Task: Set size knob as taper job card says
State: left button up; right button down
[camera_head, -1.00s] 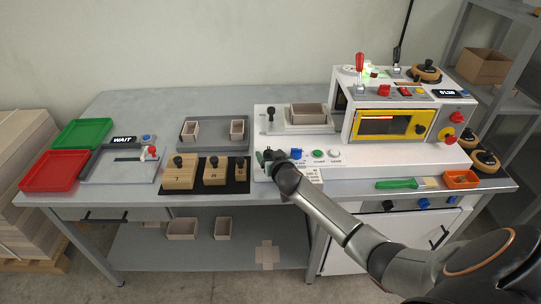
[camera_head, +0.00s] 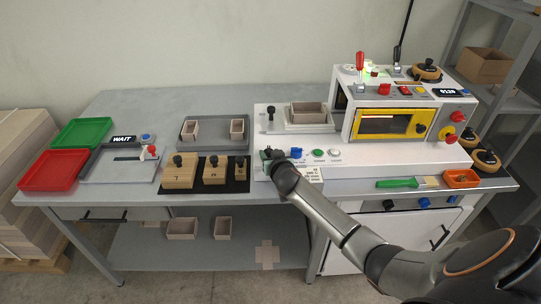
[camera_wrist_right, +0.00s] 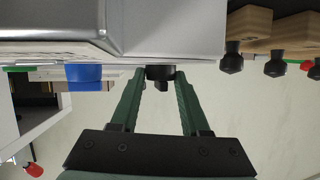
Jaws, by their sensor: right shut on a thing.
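My right gripper (camera_head: 270,156) is at the left front of the white machine (camera_head: 262,114). In the right wrist view its green fingers (camera_wrist_right: 160,78) stand on either side of a black knob (camera_wrist_right: 160,74) and are shut on it. The knob is mostly hidden behind the gripper in the head view, and its setting cannot be read. A white card (camera_head: 314,175) with small print lies just right of my wrist, partly covered by my arm; most of its text is too small to read. My left gripper is not in view.
A blue knob (camera_head: 297,153) sits close to the right of the gripper; it also shows in the wrist view (camera_wrist_right: 84,76). Green (camera_head: 318,153) and white buttons (camera_head: 334,153) follow. Wooden blocks (camera_head: 180,175) with black knobs stand to the left.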

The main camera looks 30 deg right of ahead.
jog(key=m+g+h+b, duration=0.1)
jog(key=b, duration=0.1)
jog(key=m+h+b, duration=0.1)
jog(key=b, duration=0.2)
jog(key=a+f+m+g+h+b, duration=0.1)
jog(key=m+h+b, duration=0.1)
jog(key=b, duration=0.1)
jog(key=shift+w+g, duration=0.25)
jog(key=shift+g, duration=0.05)
jog(key=m+g+h+b, duration=0.2)
jog(key=m+b, duration=0.1)
jog(key=b, duration=0.2)
jog(key=shift+w+r+b, duration=0.1)
jog(key=shift+w+b, duration=0.05)
jog(key=shift+b, duration=0.25)
jog(key=shift+g+h+b, duration=0.4)
jog(key=shift+b, duration=0.1)
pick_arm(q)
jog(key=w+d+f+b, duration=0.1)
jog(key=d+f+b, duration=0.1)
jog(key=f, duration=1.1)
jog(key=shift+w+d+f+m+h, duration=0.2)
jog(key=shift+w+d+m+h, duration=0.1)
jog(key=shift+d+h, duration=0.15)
pick_arm(e)
jog(key=shift+r+m+g+h, duration=0.35)
jog(key=shift+m+g, duration=0.35)
jog(key=shift+m, duration=0.2)
jog(key=shift+c, duration=1.9)
grip_release()
